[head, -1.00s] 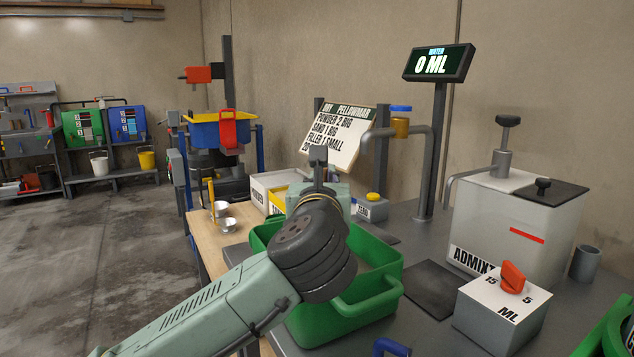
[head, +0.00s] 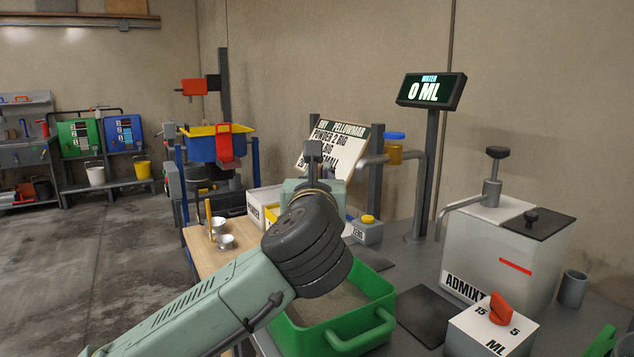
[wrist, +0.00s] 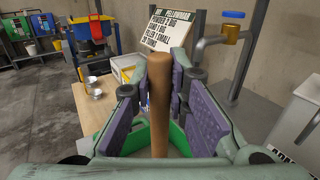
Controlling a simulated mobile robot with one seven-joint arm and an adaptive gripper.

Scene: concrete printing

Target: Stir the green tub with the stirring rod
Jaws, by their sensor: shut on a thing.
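The green tub (head: 383,300) stands on the grey bench in the head view, with grey-brown material visible inside. My dark wrist joint and arm cover its left part. In the wrist view, my gripper (wrist: 160,105) is shut on the stirring rod (wrist: 159,110), a brown wooden stick standing upright between the purple finger pads. The green tub also shows beneath the gripper in the wrist view (wrist: 178,138). The rod's lower end is hidden, so I cannot tell whether it touches the material. In the head view the rod is hidden behind my arm.
The admixture dispenser (head: 500,250), its dial box (head: 492,330) and a grey cup (head: 572,288) stand right of the tub. A dark mat (head: 427,315) lies between. Small metal cups (head: 226,241) sit on the wooden top at left. The water display (head: 431,92) reads 0 ML.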

